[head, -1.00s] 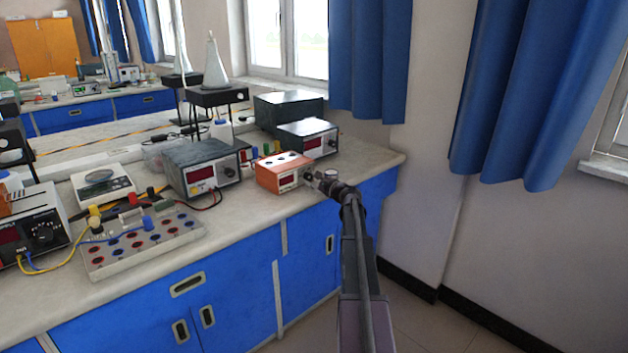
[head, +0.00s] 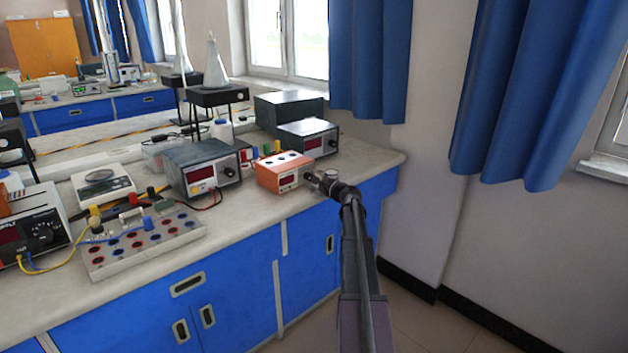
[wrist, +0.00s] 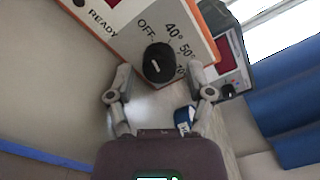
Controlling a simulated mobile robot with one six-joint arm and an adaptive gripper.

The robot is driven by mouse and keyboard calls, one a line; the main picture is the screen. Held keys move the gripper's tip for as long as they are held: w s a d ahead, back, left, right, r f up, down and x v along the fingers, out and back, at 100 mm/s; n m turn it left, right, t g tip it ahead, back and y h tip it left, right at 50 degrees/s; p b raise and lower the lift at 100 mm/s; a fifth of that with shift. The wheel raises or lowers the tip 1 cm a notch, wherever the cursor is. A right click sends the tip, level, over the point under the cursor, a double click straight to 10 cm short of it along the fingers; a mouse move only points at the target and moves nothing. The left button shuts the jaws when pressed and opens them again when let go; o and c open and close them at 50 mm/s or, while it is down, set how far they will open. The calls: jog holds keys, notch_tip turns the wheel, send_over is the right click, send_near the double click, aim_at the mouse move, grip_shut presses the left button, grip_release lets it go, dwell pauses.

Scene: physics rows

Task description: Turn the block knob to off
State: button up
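The block heater is an orange and white box (head: 285,172) on the bench near its right end. In the wrist view its white panel (wrist: 122,30) carries the words READY and OFF and temperature marks of 40° and 50°; a further mark is partly hidden. The black round knob (wrist: 159,63) sits beside these marks, with a short white line on its face; which mark the line points to is hard to tell. My gripper (wrist: 160,73) is open, one finger on each side of the knob, with gaps visible. In the head view my gripper (head: 320,181) is at the heater's front right.
A dark power supply (head: 202,168) stands left of the heater, and another dark meter box (head: 307,139) stands just behind it. A terminal board (head: 140,240) and a white scale (head: 102,186) lie further left. The floor by the bench's right end is clear.

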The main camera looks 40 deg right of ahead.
jog(key=shift+s, duration=0.1)
dwell(0.3)
jog(key=s, duration=1.1)
jog(key=shift+s+d, duration=0.4)
dwell(0.4)
